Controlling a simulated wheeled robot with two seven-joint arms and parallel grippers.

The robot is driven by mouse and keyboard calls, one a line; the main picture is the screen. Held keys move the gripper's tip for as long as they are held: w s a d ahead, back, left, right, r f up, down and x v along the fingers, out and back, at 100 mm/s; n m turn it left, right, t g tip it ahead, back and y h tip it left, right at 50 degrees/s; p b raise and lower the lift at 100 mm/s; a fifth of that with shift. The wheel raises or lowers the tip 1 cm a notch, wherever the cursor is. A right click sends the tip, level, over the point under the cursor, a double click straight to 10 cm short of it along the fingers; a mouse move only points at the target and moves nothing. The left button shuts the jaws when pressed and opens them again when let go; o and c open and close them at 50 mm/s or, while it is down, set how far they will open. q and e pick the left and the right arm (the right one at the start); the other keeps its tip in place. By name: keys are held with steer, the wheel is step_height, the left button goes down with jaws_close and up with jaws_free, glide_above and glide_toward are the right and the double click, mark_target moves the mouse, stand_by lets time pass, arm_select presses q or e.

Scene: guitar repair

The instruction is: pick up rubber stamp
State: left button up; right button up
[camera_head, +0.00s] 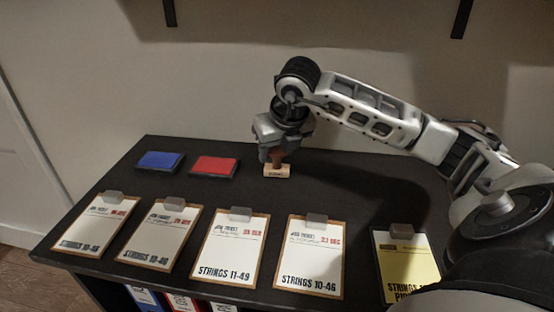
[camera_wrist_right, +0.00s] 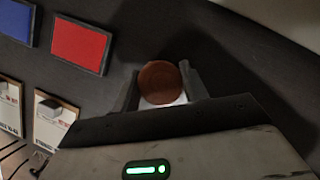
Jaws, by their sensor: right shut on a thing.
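The rubber stamp (camera_head: 277,170) has a brown handle and a pale wooden base with small lettering. It stands upright on the dark table, right of the red ink pad. My right gripper (camera_head: 274,155) reaches down over it from above. In the right wrist view the round brown top of the stamp (camera_wrist_right: 160,83) sits between the two fingers of the right gripper (camera_wrist_right: 160,88), which are shut on its handle. The base appears to be at or very near the table top; I cannot tell if there is a gap. My left gripper is out of view.
A blue ink pad (camera_head: 160,161) and a red ink pad (camera_head: 214,166) lie left of the stamp. Several clipboards with job tickets line the front of the table (camera_head: 350,190), one (camera_head: 410,262) with yellow paper. A wall stands behind.

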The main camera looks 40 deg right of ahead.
mark_target(277, 148)
steer(key=shift+r, duration=0.15)
steer(key=shift+r, duration=0.3)
step_height(277, 148, up, 2)
steer(key=shift+r, duration=0.15)
steer(key=s+a+r+p, duration=0.2)
steer(key=s+a+r, duration=0.7)
steer(key=s, duration=0.1)
steer(key=shift+a+r, duration=0.35)
steer(key=shift+r, duration=0.05)
